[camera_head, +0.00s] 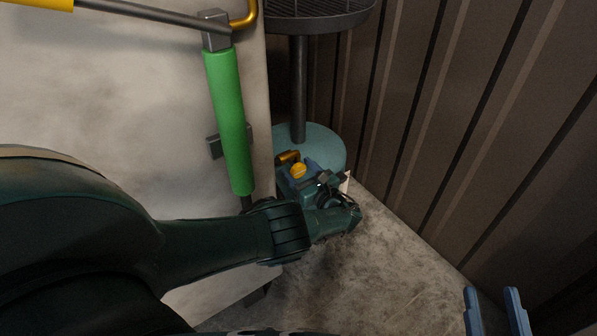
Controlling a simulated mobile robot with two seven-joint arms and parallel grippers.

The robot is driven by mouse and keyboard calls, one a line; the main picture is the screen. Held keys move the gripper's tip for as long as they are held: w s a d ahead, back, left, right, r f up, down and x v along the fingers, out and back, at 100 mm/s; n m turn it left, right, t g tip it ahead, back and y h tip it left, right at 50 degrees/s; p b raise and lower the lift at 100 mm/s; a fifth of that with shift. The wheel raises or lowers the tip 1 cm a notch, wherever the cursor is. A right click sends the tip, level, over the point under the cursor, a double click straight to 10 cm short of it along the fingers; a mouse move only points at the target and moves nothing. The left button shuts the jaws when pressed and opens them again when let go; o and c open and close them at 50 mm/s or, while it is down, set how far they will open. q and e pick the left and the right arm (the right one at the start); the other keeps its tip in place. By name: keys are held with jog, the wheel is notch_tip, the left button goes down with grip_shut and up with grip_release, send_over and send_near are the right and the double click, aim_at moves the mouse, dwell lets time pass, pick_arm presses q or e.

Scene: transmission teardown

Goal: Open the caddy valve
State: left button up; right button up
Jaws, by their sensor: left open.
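The caddy (318,140) has a teal round base, a dark upright pole and a dark mesh-bottomed pan at the top. Low at its front is the valve, a brass-coloured stub (287,157) with a round yellow knob (298,172) close by. My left gripper (300,174) reaches down to it from the left. My wrist and hand hide part of the base. My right gripper (492,308) is open and empty at the bottom right.
A pale panel (130,120) with a green cylinder (229,120) and a yellow-ended rod (150,14) stands at the left, close to my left arm. A brown ribbed wall (450,120) is at the right. The mottled floor (390,265) between them is clear.

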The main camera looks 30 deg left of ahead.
pick_arm(q)
jog(key=shift+w+a, duration=0.1)
jog(key=shift+a, duration=0.15)
jog(key=shift+c, duration=0.5)
jog(key=c, duration=0.9)
jog(key=shift+o, duration=0.2)
